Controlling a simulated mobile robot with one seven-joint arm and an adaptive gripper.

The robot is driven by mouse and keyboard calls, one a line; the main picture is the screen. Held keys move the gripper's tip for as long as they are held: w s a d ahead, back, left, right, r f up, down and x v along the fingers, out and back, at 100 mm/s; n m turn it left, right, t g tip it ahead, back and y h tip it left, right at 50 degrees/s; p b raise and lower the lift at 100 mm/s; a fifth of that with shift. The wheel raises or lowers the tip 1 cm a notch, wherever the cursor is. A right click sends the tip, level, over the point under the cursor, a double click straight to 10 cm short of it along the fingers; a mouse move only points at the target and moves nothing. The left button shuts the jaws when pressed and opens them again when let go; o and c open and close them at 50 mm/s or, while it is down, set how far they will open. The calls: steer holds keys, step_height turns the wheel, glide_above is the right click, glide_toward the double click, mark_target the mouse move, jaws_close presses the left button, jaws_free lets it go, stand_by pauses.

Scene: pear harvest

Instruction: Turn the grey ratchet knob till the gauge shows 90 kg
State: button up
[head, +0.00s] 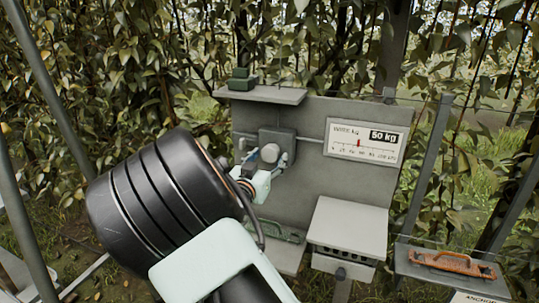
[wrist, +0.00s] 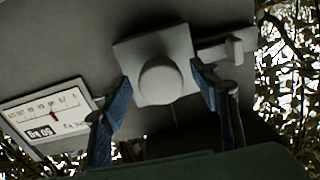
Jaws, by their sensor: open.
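The grey ratchet knob (wrist: 160,82) is a round knob on a square grey plate, seen near the middle of the wrist view. In the head view the knob (head: 270,153) is partly hidden by my gripper (head: 275,165). My gripper (wrist: 160,96) is open, with one blue-padded finger on each side of the knob. I cannot tell whether the fingers touch it. The gauge (head: 367,140) is a white panel reading 50 kg, with a red pointer on its scale. It shows tilted and upside down in the wrist view (wrist: 47,115).
A grey shelf (head: 262,95) with a green block (head: 241,78) juts out above the knob. A pale box (head: 349,228) stands below the gauge. An orange tool (head: 453,264) lies on a tray at the right. Leafy branches and posts surround the board.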

steer(key=shift+w+d, duration=0.25)
steer(key=shift+w, duration=0.3)
steer(key=c, duration=1.2)
steer(key=shift+o, duration=0.2)
